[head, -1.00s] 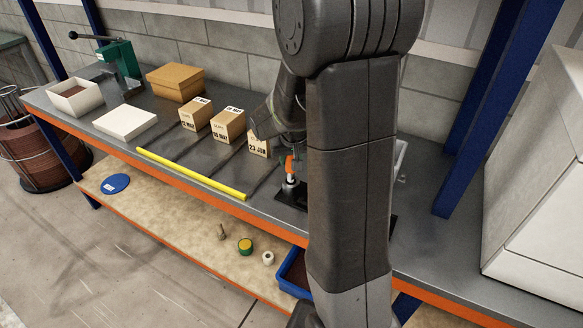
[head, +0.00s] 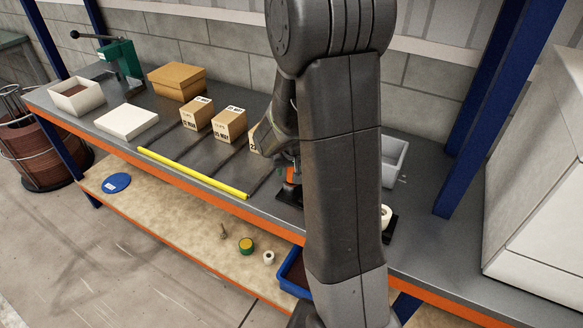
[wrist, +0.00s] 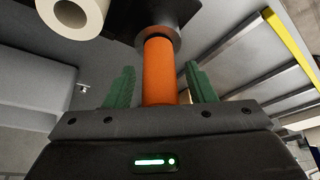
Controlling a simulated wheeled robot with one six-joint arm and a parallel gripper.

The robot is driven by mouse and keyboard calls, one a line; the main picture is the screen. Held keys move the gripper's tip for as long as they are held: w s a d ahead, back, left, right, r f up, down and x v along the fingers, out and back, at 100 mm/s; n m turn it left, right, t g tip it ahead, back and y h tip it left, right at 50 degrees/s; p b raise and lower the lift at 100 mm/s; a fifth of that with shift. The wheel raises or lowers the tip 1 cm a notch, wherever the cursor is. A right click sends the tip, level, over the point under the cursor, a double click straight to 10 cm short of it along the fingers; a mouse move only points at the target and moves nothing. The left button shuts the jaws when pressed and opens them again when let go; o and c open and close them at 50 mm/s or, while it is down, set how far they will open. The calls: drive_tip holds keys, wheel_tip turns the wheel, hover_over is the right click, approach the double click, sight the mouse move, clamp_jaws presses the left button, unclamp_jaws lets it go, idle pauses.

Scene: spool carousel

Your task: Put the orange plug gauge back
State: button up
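The orange plug gauge (wrist: 159,72) stands between the two green fingers of my gripper (wrist: 161,84) in the wrist view. A narrow gap shows on each side of it, so the fingers are open around it and not closed on it. Its far end meets a grey metal collar (wrist: 158,33) at a dark plate (wrist: 187,8). In the head view only a small orange part of the gauge (head: 291,174) shows, near the bench's front edge. My arm hides most of the gripper there.
A white roll (wrist: 75,14) is close to the left of the gauge in the wrist view. In the head view, cartons (head: 229,125) and a yellow strip (head: 190,172) lie to the left. A grey bin (head: 396,158) stands right of my arm.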

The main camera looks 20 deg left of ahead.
drive_tip(key=shift+r+p, duration=0.25)
drive_tip(key=shift+p, duration=0.05)
drive_tip(key=b+v, duration=0.1)
drive_tip(key=v, duration=1)
drive_tip(key=shift+r, duration=0.4)
drive_tip(key=shift+s+d, duration=0.1)
